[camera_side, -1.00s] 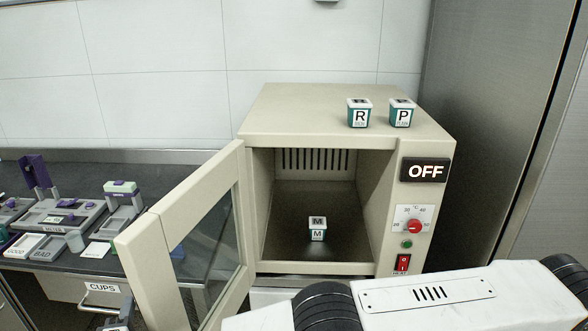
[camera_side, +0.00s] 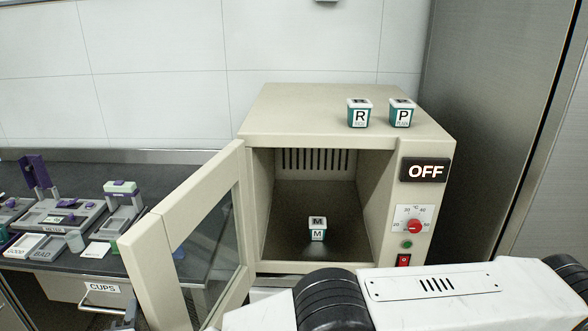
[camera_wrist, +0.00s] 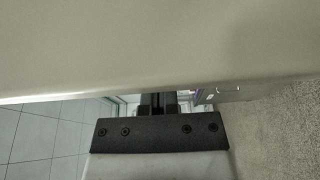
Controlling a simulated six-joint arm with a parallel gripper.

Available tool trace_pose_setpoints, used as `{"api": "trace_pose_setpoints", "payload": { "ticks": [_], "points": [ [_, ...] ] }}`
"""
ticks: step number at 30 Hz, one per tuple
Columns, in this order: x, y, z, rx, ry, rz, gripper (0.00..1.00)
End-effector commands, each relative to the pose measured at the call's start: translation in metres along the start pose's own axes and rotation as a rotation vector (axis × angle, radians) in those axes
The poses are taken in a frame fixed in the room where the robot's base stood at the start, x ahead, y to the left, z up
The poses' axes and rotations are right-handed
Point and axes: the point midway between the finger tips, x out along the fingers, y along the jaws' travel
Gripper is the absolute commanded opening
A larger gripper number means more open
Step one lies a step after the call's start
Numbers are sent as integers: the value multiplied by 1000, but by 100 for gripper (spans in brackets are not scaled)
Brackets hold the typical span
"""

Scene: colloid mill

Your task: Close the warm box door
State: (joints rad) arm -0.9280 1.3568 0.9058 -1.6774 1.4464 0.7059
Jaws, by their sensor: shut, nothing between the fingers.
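The warm box (camera_side: 350,118) is a beige cabinet on the counter. Its door (camera_side: 200,198), a beige frame with a window, is hinged on the box's left front edge and stands wide open toward the camera. A small jar marked M (camera_side: 317,230) stands inside on the floor of the chamber. My gripper (camera_wrist: 158,103) is shut and empty in the wrist view. A pale panel (camera_wrist: 150,45), which looks like the door, fills the top of that view and partly covers the fingertips. Whether they touch it cannot be told. My gripper is out of sight in the side view.
Jars marked R (camera_side: 359,114) and P (camera_side: 402,114) stand on top of the box. An OFF display (camera_side: 426,171), a dial (camera_side: 414,226) and a red switch (camera_side: 404,260) are on its right front. Lab equipment (camera_side: 60,215) and a CUPS drawer (camera_side: 102,290) are at left.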

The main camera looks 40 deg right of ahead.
Motion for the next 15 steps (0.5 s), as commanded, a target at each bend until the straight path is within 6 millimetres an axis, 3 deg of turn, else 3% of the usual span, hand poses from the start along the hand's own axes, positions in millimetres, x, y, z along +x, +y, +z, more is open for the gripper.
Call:
{"api": "trace_pose_setpoints", "payload": {
  "ticks": [15],
  "points": [
    [-18, 1, 24, -1, 80, 0, 0]
  ]
}}
